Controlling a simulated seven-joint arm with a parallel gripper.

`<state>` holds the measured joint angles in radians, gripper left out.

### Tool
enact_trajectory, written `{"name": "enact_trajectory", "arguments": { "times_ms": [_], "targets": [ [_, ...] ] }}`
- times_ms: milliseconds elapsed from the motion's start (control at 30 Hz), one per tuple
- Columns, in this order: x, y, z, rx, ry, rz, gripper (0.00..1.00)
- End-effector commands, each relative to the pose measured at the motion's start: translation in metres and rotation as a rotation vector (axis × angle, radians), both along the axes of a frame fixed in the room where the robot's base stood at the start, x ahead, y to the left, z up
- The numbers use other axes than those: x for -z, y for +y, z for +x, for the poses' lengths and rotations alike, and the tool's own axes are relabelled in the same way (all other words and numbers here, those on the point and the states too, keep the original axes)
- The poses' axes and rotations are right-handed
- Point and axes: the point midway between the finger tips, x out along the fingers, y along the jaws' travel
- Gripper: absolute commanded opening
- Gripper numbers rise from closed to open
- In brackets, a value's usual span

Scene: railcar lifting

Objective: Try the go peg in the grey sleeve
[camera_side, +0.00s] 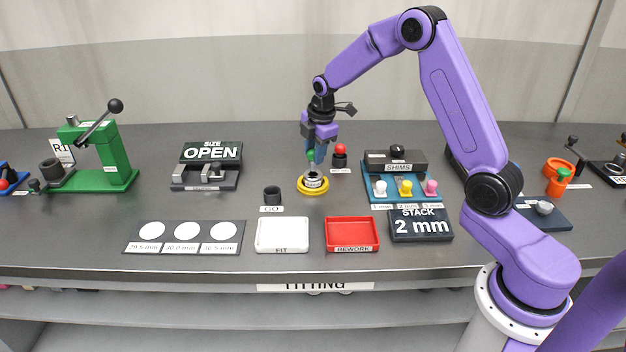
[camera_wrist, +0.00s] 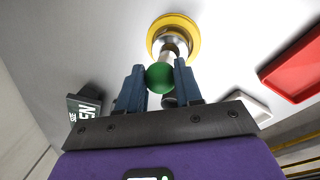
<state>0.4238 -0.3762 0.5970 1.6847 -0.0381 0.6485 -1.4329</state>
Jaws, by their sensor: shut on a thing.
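The go peg shows as a green ball knob (camera_side: 311,155) in my gripper (camera_side: 314,158). In the wrist view the green knob (camera_wrist: 159,78) sits between the two blue fingers of my gripper (camera_wrist: 159,80), which is shut on it. The grey sleeve (camera_side: 313,181) stands upright in a yellow ring base (camera_side: 313,190); it also shows in the wrist view (camera_wrist: 168,40), within the yellow ring (camera_wrist: 190,22). The peg is over the sleeve, its shaft lined up roughly with it. I cannot tell how far the shaft is inside.
A dark holder (camera_side: 272,195) stands behind the GO label. A red-knobbed peg (camera_side: 340,150) stands behind and right of the sleeve. A white FIT tray (camera_side: 283,249) and a red REWORK tray (camera_side: 352,248) lie in front. The shim stand (camera_side: 397,165) is at right.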

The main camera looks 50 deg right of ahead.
Motion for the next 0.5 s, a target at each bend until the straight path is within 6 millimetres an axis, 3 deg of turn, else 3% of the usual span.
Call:
{"name": "enact_trajectory", "arguments": {
  "times_ms": [500],
  "targets": [
    [-0.018, 0.0, 0.001, 0.0, -0.002, 0.0, 0.04]
  ]
}}
